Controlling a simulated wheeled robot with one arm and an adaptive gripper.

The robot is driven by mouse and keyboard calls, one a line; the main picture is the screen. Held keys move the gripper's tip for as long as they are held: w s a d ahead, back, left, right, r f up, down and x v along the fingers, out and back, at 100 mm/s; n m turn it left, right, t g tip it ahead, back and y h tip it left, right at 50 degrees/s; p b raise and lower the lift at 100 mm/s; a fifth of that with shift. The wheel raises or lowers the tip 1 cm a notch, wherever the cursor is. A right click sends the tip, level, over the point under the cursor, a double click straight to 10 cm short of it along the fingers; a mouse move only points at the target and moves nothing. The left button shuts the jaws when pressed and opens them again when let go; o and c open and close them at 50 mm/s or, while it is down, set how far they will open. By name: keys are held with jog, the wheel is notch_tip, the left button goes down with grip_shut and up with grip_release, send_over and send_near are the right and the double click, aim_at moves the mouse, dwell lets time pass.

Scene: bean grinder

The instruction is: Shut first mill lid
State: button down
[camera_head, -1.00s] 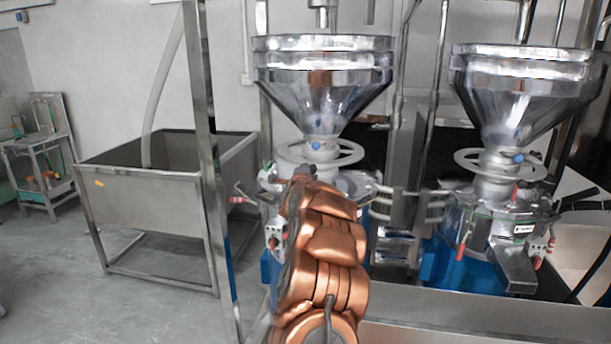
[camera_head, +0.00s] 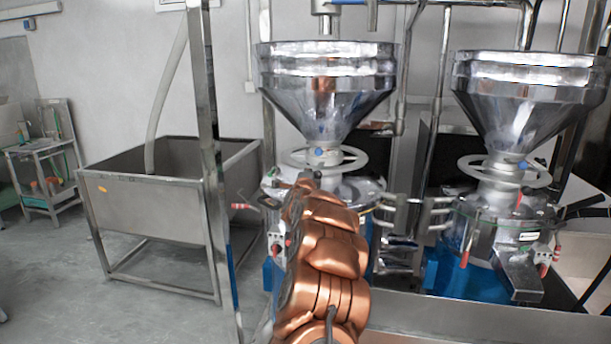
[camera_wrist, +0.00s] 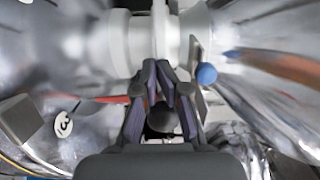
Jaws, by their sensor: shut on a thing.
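The left mill (camera_head: 352,188) has a silver hopper (camera_head: 325,95) with a neck and handwheel (camera_head: 362,158) below it. My gripper (camera_wrist: 163,100) is at the front of this neck, its fingers closed around a small dark round knob (camera_wrist: 162,117) in the wrist view. In the head view my gripper (camera_head: 306,176) is small and dark, just below the handwheel. A blue ball knob (camera_wrist: 206,74) sits beside the fingers, apart from them; it also shows in the head view (camera_head: 318,152). My copper-coloured arm hides the mill's front. I cannot tell the lid's position.
A second mill (camera_head: 495,225) with its own hopper (camera_head: 525,95) stands at the right. Metal pipes and brackets (camera_head: 405,225) lie between the mills. A steel bin (camera_head: 140,205) and an upright post (camera_head: 205,130) stand left. The floor at the left is open.

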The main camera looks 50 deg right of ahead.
jog(key=s+a+b, duration=0.3)
jog(key=s+a, duration=0.1)
jog(key=a, duration=0.9)
jog(key=shift+a, duration=0.2)
